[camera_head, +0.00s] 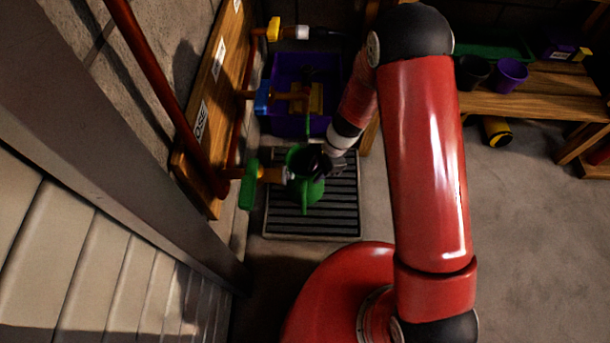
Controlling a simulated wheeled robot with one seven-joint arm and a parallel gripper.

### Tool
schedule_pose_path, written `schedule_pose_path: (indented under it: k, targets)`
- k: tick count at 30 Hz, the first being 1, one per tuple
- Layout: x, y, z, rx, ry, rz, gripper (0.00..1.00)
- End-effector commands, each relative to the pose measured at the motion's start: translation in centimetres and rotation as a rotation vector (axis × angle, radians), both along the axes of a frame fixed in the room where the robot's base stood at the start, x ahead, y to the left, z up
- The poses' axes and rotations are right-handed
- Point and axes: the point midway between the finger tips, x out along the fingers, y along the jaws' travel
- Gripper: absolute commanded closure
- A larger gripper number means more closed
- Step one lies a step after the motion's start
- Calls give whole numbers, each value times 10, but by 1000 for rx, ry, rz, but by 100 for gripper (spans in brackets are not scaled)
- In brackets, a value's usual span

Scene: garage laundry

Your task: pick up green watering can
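The green watering can (310,191) stands on a dark slatted grate on the floor, left of the picture's middle. A thin green part points up behind it and another points down in front. My gripper (319,167) is dark and small at the end of my red arm. It is over the can's top right side, overlapping it in the picture. I cannot tell whether it touches the can. The fingers blend with the can's dark opening, so their gap does not show. My gripper hides part of the can's top.
A wooden board with several taps, including a green-handled tap (249,186) close left of the can, lines the left wall. A purple bin (288,70) stands behind the grate (345,212). A wooden bench (545,95) with pots is at right. The right floor is open.

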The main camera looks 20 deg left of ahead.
Motion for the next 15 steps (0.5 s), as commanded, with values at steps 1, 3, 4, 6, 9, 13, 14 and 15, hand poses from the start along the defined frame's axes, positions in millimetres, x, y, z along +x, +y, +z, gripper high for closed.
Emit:
schedule_pose_path:
  k: [1,3,4,6,9,13,14,15]
  targets:
    - [-1,2,-5,-1,1,2,70]
    - [-3,6,-14,-1,1,0,70]
    - [-4,8,-18,0,0,1,70]
    - [-6,13,-28,-1,3,2,70]
    - [-9,16,-40,-1,1,1,70]
    - [-10,18,-43,1,-1,1,70]
    - [-10,18,-43,1,-1,1,70]
    - [-10,18,-42,1,-1,1,70]
